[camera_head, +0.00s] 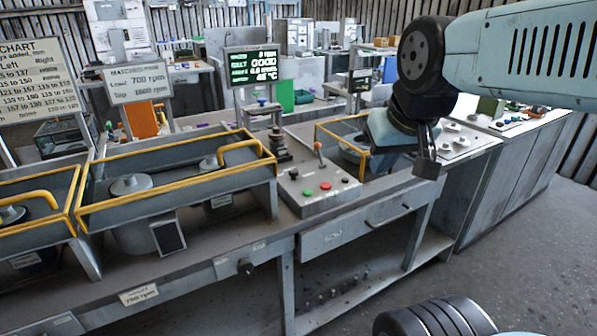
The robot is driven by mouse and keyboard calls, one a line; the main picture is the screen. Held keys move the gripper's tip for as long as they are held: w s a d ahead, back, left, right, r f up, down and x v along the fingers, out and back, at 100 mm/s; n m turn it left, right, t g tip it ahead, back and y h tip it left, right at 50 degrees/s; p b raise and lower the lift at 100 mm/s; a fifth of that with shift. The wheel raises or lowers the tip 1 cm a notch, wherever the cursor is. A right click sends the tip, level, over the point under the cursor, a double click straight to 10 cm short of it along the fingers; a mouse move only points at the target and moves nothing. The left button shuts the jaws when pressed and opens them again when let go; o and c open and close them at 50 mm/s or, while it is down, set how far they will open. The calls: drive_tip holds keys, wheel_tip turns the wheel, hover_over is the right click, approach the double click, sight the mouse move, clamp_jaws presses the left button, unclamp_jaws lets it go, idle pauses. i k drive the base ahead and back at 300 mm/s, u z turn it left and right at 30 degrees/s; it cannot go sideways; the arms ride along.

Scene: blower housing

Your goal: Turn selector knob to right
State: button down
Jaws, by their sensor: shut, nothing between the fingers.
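A dark round knob (245,266) sits on the front edge of the bench, below the yellow-railed bins. I cannot tell which of these is the selector knob, or which way any knob points. My gripper (427,165) is shut and empty. It hangs fingers down, to the right of the control box in the picture and apart from it.
Yellow-railed metal bins (180,182) line the bench's left side. A drawer (352,229) is below the control box. Another panel with buttons (455,140) lies behind and right of my gripper. A green-text screen (252,67) stands behind.

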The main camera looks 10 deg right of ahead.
sight(293, 173)
drive_tip(key=z, duration=0.55)
drive_tip(key=k, duration=0.85)
drive_tip(key=u, duration=0.65)
drive_tip(key=i, duration=1)
drive_tip(key=z, duration=0.1)
